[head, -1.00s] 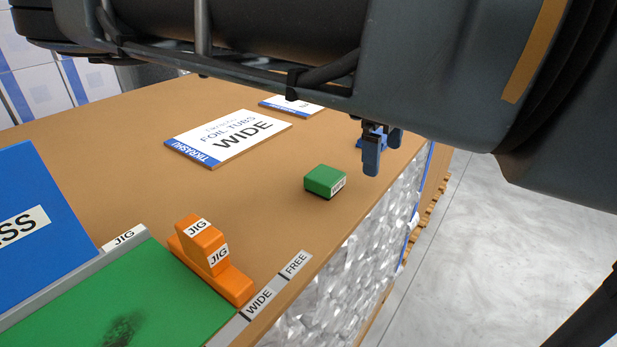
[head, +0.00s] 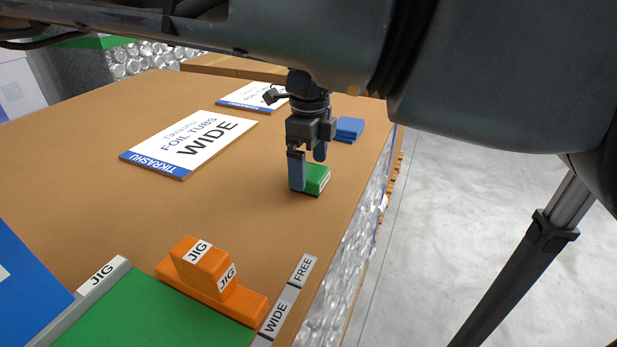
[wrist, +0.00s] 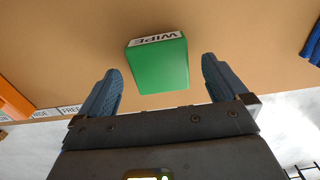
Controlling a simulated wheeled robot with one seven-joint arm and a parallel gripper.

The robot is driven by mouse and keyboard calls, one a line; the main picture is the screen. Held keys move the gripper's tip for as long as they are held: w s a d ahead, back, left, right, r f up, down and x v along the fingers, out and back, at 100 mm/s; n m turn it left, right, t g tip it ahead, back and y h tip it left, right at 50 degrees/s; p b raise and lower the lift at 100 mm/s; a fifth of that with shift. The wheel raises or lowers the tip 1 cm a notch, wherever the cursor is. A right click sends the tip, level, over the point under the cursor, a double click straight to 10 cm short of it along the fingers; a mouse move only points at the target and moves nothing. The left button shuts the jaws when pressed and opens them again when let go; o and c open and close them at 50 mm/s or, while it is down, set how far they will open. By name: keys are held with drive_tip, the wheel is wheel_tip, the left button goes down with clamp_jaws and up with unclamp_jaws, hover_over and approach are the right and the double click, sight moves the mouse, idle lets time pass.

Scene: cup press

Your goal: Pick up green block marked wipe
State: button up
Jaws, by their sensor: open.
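The green block (head: 319,178) sits on the brown tabletop near its right edge in the head view. In the wrist view the green block (wrist: 160,66) lies ahead of the fingers, with a white label reading WIPE along its far edge. My gripper (head: 308,170) is above and beside the block, pointing down, and its near finger covers part of the block's left side. In the wrist view my gripper (wrist: 162,88) is open, with one blue finger to each side of the block and nothing held.
An orange JIG piece (head: 210,280) stands at the front, by a green mat (head: 150,318). WIDE and FREE labels (head: 288,297) mark the table edge. A folded blue cloth (head: 348,129) lies behind the block. A WIDE sign (head: 190,145) lies left. The tabletop between is clear.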

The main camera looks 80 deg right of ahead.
drive_tip(key=shift+f, duration=1.2)
drive_tip(key=c, duration=1.1)
drive_tip(key=shift+r, duration=0.15)
drive_tip(key=shift+r, duration=0.5)
wheel_tip(320, 180, up, 2)
drive_tip(key=shift+r, duration=0.25)
drive_tip(key=s+d+r+b, duration=0.1)
drive_tip(key=s+d+r, duration=0.2)
drive_tip(key=d+r, duration=0.4)
drive_tip(key=d, duration=0.4)
drive_tip(key=shift+r, duration=0.15)
drive_tip(key=shift+d, duration=0.1)
